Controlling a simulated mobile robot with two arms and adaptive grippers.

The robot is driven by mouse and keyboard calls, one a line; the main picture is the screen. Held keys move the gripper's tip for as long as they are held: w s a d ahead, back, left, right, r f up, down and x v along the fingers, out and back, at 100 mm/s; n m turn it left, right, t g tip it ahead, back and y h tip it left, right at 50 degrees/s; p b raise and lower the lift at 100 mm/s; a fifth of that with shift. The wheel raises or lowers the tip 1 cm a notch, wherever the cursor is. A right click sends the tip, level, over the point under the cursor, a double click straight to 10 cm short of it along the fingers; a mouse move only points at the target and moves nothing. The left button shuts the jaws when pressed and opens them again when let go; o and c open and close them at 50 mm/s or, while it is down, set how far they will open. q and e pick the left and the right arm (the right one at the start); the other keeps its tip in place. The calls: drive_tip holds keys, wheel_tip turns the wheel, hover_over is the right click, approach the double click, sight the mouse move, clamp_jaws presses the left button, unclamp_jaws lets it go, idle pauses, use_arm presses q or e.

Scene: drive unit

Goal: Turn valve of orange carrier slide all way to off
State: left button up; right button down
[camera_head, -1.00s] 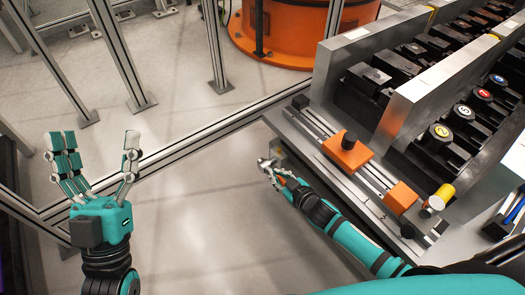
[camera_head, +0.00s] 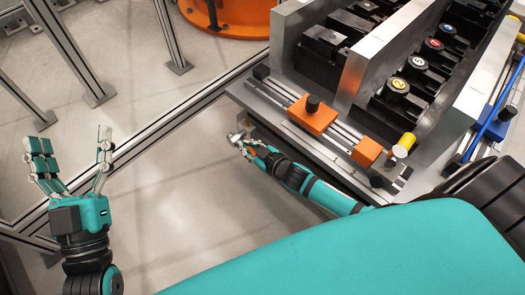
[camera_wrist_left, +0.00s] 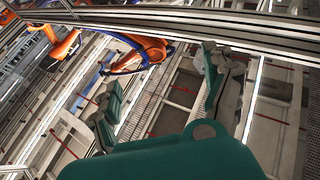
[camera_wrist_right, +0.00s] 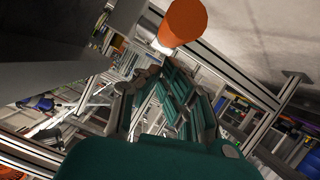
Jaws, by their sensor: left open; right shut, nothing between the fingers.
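A second orange block (camera_head: 367,152) is on the same rails. My right gripper (camera_head: 240,139) is shut and empty, low beside the unit's left edge, below rail level. In the right wrist view, an orange cylindrical part (camera_wrist_right: 183,20) shows beyond the closed fingers (camera_wrist_right: 180,105), apart from them; I cannot tell whether it is the valve. The valve is not clearly visible in the head view. My left gripper (camera_head: 72,142) is open and empty, fingers up, far left.
The drive unit's grey plates and black blocks with numbered caps (camera_head: 400,86) fill the upper right. A yellow cylinder (camera_head: 407,142) stands near the rail end. A metal frame bar (camera_head: 150,137) crosses the floor. Open floor (camera_head: 180,205) lies between my arms.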

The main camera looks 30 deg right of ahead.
drive_tip(key=shift+a+r+p, duration=0.2)
drive_tip(key=shift+r+p, duration=0.5)
drive_tip(key=shift+r, duration=0.2)
use_arm(q)
wheel_tip(320, 180, down, 12)
drive_tip(key=a+g+y+p, duration=0.1)
drive_tip(key=a+g+y, duration=0.15)
drive_tip(key=g, duration=0.55)
drive_tip(key=s+a+f+g+y+p, duration=0.2)
drive_tip(key=s+a+f+g+p, duration=0.1)
drive_tip(key=s+f+g, duration=0.4)
wheel_tip(320, 180, down, 3)
drive_tip(key=shift+s+a+n+g+y, duration=0.35)
drive_tip(key=shift+s+a+n+g, duration=0.05)
drive_tip(key=shift+s, duration=0.55)
use_arm(e)
drive_tip(key=v, duration=1)
drive_tip(key=shift+s, duration=0.2)
drive_tip(key=shift+a, duration=0.1)
